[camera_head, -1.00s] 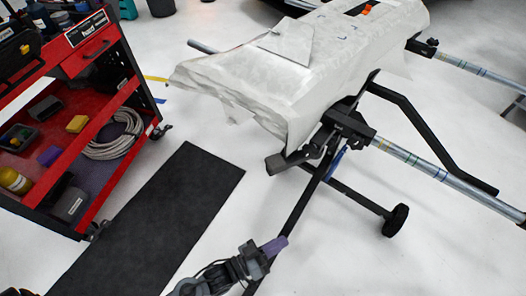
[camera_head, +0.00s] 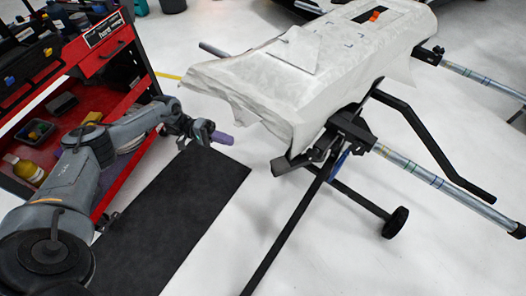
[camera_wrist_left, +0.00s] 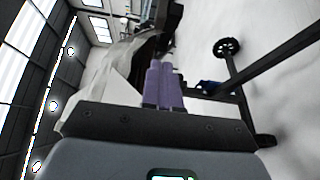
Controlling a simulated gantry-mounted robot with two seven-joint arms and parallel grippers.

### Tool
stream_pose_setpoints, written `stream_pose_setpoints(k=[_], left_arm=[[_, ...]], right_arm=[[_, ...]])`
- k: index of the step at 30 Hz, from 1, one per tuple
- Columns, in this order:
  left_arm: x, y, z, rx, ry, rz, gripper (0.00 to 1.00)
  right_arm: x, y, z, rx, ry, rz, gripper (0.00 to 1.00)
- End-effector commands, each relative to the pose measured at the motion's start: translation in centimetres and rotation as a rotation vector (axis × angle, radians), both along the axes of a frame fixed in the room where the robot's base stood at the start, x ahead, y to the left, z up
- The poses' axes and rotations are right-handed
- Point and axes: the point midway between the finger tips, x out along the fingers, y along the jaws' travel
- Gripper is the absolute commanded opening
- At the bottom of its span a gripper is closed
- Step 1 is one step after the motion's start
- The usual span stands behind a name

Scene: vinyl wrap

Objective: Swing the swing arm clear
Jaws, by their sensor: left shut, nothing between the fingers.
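A black bent bar (camera_head: 428,135), which looks like the swing arm, runs from under the wrapped panel out to the lower right of the stand. The stand's black frame (camera_head: 300,215) carries a panel covered in white wrap (camera_head: 285,75). My left gripper (camera_head: 222,138) has purple fingers, held shut and empty in the air left of the panel's near end, apart from the stand. Its fingers (camera_wrist_left: 162,84) also show in the left wrist view, with the stand's wheel (camera_wrist_left: 228,48) beyond. My right gripper is not in view.
A red tool cart (camera_head: 125,60) with bottles and tools stands at the left, close behind my left arm. A black mat (camera_head: 190,205) lies on the floor. Silver tubes (camera_head: 430,175) stick out right from the stand. White floor is clear around the stand's lower legs.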

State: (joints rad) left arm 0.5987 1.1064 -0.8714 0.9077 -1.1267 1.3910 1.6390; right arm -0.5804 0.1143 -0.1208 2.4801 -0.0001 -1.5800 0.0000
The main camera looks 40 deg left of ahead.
Motion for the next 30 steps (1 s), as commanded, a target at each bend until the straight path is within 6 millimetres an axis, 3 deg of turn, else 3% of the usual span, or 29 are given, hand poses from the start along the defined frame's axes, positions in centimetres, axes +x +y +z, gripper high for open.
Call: stream_pose_setpoints(k=[3, 10, 22, 30], left_arm=[[0.9, -0.3, 1.2, 0.001, -0.026, -0.001, 0.0], [1.8, -2.4, 1.5, -0.003, -0.03, -0.002, 0.0], [4.6, -9.6, 1.3, -0.004, -0.031, -0.003, 0.0], [3.5, -12.0, 1.2, 0.0, -0.029, -0.003, 0.0]], right_arm=[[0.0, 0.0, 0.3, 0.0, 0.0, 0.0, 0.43], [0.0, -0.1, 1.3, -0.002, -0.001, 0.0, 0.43], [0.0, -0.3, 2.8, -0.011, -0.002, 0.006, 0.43], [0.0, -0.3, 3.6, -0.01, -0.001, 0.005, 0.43]])
